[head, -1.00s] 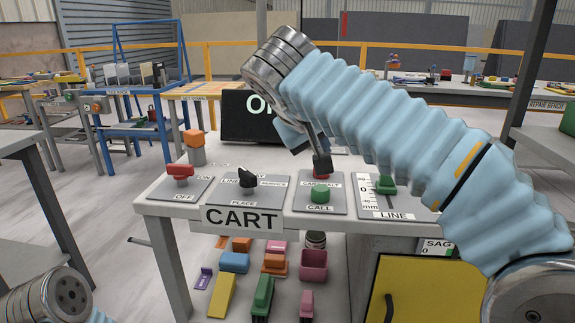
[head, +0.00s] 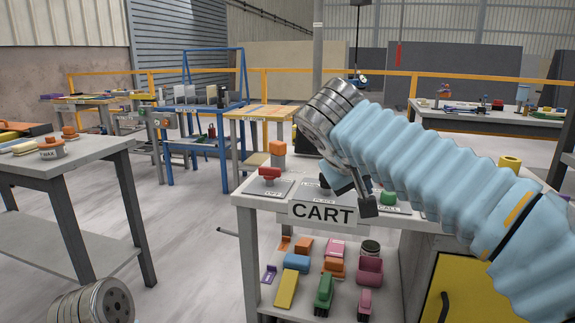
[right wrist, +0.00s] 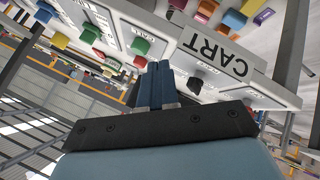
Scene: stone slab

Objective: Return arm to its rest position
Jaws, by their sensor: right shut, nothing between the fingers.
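My right arm reaches in from the right of the head view in a pale blue ribbed sleeve. Its gripper (head: 367,206) points down in front of the panel of the cart (head: 262,203), beside the CART sign (head: 322,213). In the right wrist view the blue fingers of this gripper (right wrist: 156,82) are together, with nothing between them. The cart's controls also show there, beyond the fingertips. Part of my left arm shows at the lower left of the head view; its gripper is out of the picture.
A red knob (head: 269,173) and a green button (head: 388,198) stand on the cart's panel. A grey table (head: 75,165) stands at the left. Open floor (head: 190,225) lies between it and the cart.

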